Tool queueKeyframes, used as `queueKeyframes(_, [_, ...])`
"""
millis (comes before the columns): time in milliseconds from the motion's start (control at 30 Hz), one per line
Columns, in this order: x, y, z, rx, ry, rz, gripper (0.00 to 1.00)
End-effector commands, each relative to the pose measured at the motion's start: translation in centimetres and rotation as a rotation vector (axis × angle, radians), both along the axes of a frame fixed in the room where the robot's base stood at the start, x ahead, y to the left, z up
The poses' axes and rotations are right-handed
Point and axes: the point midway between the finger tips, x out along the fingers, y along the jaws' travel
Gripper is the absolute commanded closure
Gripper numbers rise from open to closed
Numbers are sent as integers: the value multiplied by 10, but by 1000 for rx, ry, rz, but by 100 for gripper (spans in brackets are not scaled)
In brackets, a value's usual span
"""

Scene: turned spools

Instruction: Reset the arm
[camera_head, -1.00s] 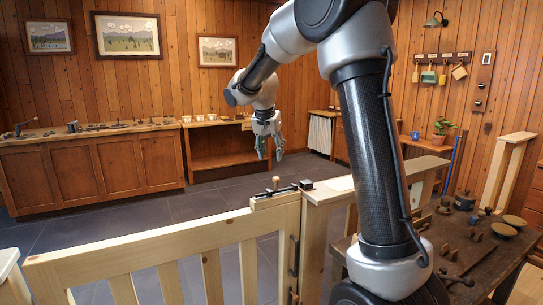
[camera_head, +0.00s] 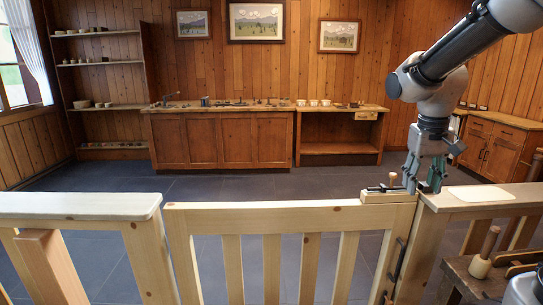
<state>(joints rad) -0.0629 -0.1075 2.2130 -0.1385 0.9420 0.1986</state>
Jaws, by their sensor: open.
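My arm comes in from the upper right. My gripper (camera_head: 425,180) hangs at its end, pointing down, with its green-padded fingers apart and nothing seen between them. It shows just right of the latch (camera_head: 392,184) on top of the wooden gate (camera_head: 270,206), overlapping the gate's right end and the post beside it. I cannot tell whether it touches them. The latch has a dark bolt and a small wooden knob. The gate stands in line with the fence and looks closed.
A light wooden fence rail (camera_head: 75,206) runs to the left, and a wide rail (camera_head: 490,196) to the right. A dark workbench (camera_head: 475,284) with turned pieces is at lower right. Beyond the gate, open grey floor (camera_head: 270,187) reaches a wooden counter (camera_head: 222,140).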

Motion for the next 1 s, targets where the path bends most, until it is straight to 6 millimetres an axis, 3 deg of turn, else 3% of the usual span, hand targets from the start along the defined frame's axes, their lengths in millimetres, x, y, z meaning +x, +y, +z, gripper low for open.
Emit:
queueKeyframes(100, [-64,2,6,38,-21,74,56])
queueKeyframes(200, [-112,5,7,69,-62,109,56])
queueKeyframes(367, [-159,7,9,98,-155,89,56])
queueKeyframes(600, [-172,3,27,93,-263,77,56])
queueKeyframes(1000, [-172,3,28,92,-266,75,56])
